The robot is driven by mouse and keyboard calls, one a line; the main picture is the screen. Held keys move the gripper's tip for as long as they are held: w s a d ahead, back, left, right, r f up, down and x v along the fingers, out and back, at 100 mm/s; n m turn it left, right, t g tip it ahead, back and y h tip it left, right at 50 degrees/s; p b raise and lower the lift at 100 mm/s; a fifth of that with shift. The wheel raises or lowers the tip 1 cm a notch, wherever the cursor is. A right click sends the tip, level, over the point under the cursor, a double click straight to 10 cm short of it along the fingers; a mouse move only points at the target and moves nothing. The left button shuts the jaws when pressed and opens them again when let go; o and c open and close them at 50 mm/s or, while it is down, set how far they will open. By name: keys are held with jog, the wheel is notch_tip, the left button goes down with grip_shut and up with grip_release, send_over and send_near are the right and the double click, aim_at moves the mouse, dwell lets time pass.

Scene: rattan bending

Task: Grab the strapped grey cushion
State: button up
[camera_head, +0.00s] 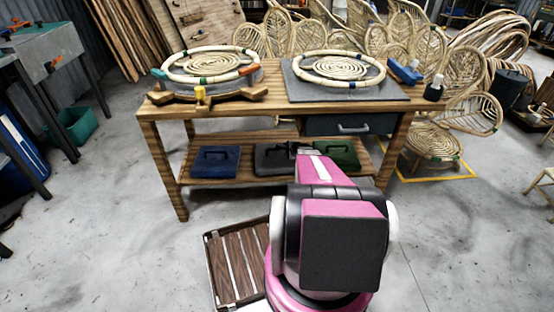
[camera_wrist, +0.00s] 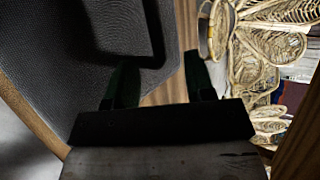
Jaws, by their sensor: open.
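The strapped grey cushion (camera_head: 271,159) lies on the workbench's lower shelf in the head view, between a blue cushion (camera_head: 214,160) and a green cushion (camera_head: 338,153). My pink arm reaches towards its right side and hides part of it. In the wrist view, a dark grey woven surface with a black strap, apparently the grey cushion (camera_wrist: 40,55), fills the upper left, very close. My gripper (camera_wrist: 158,72) is open, its two dark fingers apart near the strap and the cushion's edge. Whether they touch it I cannot tell. The head view hides the fingertips.
The wooden workbench (camera_head: 160,105) carries rattan rings on its top. A dark drawer (camera_head: 349,124) hangs above the shelf's right part. A slatted brown panel (camera_head: 236,262) lies on the floor in front. Rattan chairs stand behind.

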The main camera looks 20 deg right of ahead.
aim_at(277, 154)
jog(key=x, duration=0.5)
jog(key=shift+a+f, duration=0.1)
jog(key=shift+a, duration=0.05)
jog(key=shift+s, duration=0.1)
grip_shut()
